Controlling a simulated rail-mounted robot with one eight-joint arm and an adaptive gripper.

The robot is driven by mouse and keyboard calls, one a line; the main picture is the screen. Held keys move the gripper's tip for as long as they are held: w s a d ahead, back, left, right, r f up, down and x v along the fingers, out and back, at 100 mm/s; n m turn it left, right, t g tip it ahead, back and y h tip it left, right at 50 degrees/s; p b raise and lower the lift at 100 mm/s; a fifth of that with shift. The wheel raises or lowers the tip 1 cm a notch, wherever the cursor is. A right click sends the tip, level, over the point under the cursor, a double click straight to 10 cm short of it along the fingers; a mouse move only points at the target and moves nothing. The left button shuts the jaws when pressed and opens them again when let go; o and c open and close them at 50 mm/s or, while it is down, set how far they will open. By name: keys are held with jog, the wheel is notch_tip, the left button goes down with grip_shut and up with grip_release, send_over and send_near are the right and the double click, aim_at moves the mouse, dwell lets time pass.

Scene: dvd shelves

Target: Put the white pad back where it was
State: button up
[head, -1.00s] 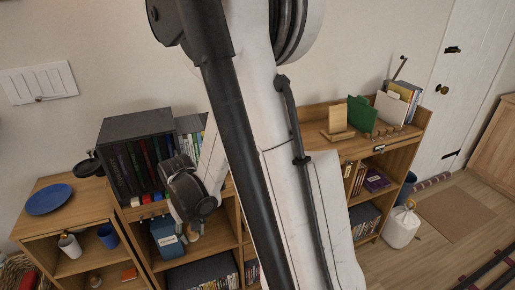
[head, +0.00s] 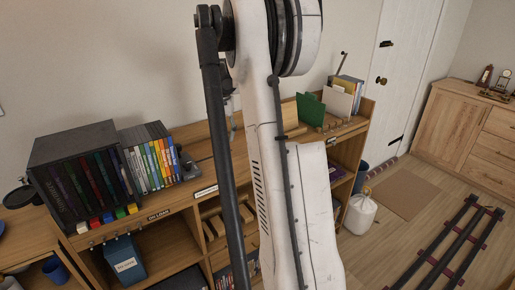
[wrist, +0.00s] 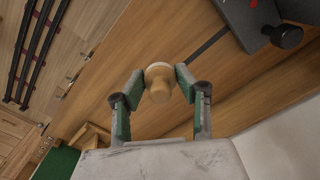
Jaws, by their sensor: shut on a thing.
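My gripper (wrist: 160,80) shows in the wrist view, with its green-lined fingers shut on a small round wooden piece. This piece (wrist: 158,88) has a tan knob and a paler, whitish disc at its far edge; I cannot tell whether it is the white pad. It is held over the wooden shelf top (wrist: 205,85); whether it touches the wood is unclear. In the head view my arm hides the fingers and the held piece.
A dark device with a black knob (wrist: 287,36) lies near the wrist view's upper right. A row of DVDs (head: 150,160) and a black case (head: 80,165) stand left. A green folder (head: 310,108) stands right.

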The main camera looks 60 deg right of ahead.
jog(key=shift+m, duration=0.9)
jog(key=s+d+f, duration=0.1)
jog(key=d, duration=0.4)
jog(key=s+d+f, duration=0.2)
jog(key=d, duration=0.3)
jog(key=s+d+f+p, duration=0.1)
jog(key=d+f, duration=0.1)
jog(key=d, duration=0.2)
jog(key=shift+s+d, duration=0.35)
jog(key=shift+d, duration=0.05)
jog(key=shift+f+p, duration=0.3)
jog(key=shift+f, duration=1.7)
jog(key=shift+f, duration=0.2)
jog(key=o, duration=1.2)
jog(key=shift+r, duration=0.15)
